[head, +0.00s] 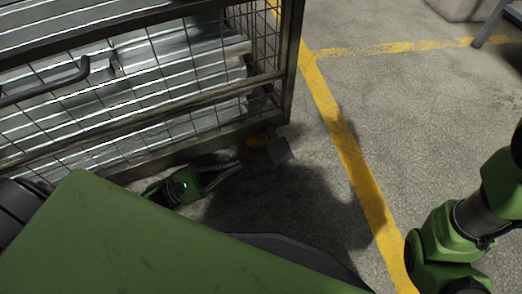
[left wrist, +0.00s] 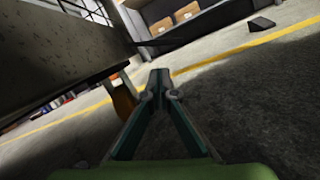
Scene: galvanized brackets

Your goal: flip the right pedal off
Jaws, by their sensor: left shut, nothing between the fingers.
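The right pedal (head: 279,150) appears as a small grey plate sticking out at the lower right corner of the mesh cart, beside an orange caster (head: 257,140). The caster also shows in the left wrist view (left wrist: 124,103), left of the fingers. My left gripper (head: 236,166) is low over the floor, left of the pedal and a little nearer to me, with a gap between them in the picture. Its fingertips (left wrist: 160,80) are together and hold nothing. I cannot tell the pedal's up or down position. My right arm shows at the right edge; its gripper is not in view.
The mesh cart (head: 190,135) holding galvanized metal pieces fills the upper left, its lower rail close above my left gripper. Yellow floor lines (head: 345,140) run right of it. Cardboard boxes (left wrist: 175,20) stand far back.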

